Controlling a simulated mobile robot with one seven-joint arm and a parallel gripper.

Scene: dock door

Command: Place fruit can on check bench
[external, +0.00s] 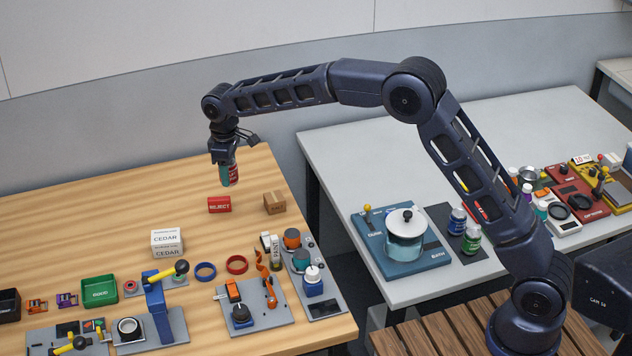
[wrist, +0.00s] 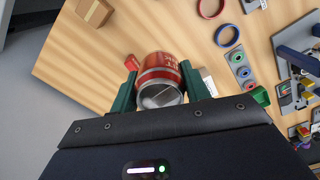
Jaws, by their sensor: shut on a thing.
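The fruit can (wrist: 160,66) is red with pale lettering and a silver end. It sits between the two green fingers of my gripper (wrist: 158,72) in the wrist view. In the external view my gripper (external: 228,176) points down and holds the can (external: 235,173) above the wooden bench (external: 120,205), over its far right part. A finger partly hides the can there. Neither bench carries a readable name, so I cannot tell for sure which is the check bench.
Below the can lie a red REJECT block (external: 219,205) and a brown box (external: 274,203). A grey bench (external: 350,150) with a blue BATH unit (external: 398,253) stands right, across a gap. The wooden bench's back left is clear.

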